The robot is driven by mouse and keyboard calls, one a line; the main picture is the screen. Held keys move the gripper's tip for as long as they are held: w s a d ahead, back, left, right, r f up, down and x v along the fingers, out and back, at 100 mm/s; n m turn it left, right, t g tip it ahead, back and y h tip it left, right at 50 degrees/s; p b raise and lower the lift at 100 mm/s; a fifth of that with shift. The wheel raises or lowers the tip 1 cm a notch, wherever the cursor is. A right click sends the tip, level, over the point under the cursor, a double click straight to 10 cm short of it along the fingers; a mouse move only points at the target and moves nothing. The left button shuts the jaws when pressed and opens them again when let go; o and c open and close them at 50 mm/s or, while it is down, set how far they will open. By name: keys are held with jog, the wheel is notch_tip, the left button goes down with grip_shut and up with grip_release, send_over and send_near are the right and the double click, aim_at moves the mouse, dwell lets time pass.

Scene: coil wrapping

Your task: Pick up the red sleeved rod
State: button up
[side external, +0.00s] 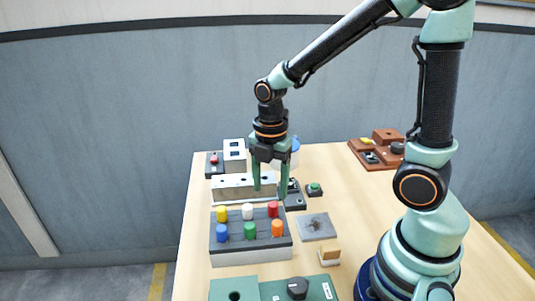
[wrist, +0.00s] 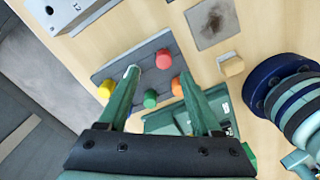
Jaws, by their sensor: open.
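The red sleeved rod (side external: 272,209) stands upright in the back right spot of a grey rack (side external: 250,257). My gripper (side external: 270,191) points down above the rack, open and empty, with its fingertips just above the red rod's level. In the wrist view the red rod (wrist: 163,59) shows slightly beyond the gap between the spread fingertips (wrist: 158,73). The left finger there partly covers the white rod. I see no contact with the red rod.
The rack also holds yellow (side external: 221,213), white (side external: 247,211), blue (side external: 222,232), green (side external: 250,230) and orange (side external: 277,228) rods. A white block (side external: 230,188) stands behind it. A grey stained pad (side external: 317,227) and a small tan block (side external: 329,256) lie to its right.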

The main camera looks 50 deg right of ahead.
aim_at(273, 204)
jog(key=shift+s+d+f, duration=0.1)
jog(key=shift+s+f, duration=0.05)
jog(key=shift+f, duration=1.3)
jog(key=shift+s+d+f, duration=0.1)
jog(key=shift+f, duration=1.3)
grip_shut()
